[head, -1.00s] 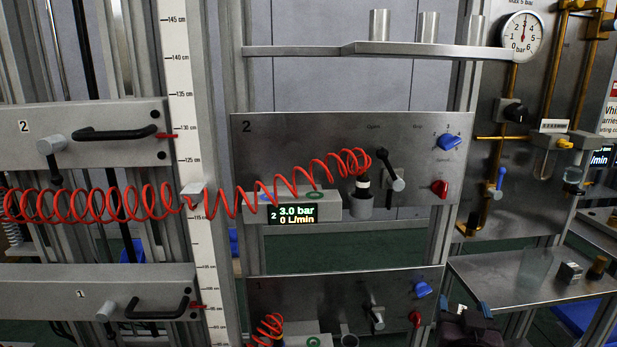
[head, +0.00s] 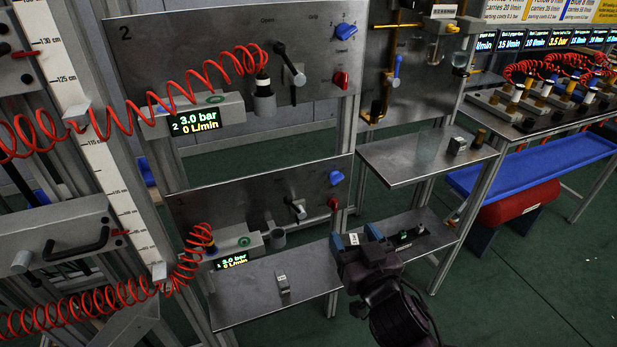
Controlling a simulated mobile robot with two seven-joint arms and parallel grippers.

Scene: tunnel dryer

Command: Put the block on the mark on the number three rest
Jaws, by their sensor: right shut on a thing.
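My right gripper (head: 356,238) comes up from the bottom, dark with blue fingertips. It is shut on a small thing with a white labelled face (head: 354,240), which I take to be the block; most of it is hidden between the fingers. It is in front of the lower shelves, right of the number one panel. No rest marked three, and no mark on one, can be made out. My left gripper is not in view.
Panels two (head: 215,60) and one (head: 250,195) carry knobs and red coiled hoses. A small grey piece (head: 283,283) lies on the lower left shelf (head: 240,305). The upper right shelf (head: 400,168) holds small items. A blue tray (head: 545,160) is at right; green floor is clear.

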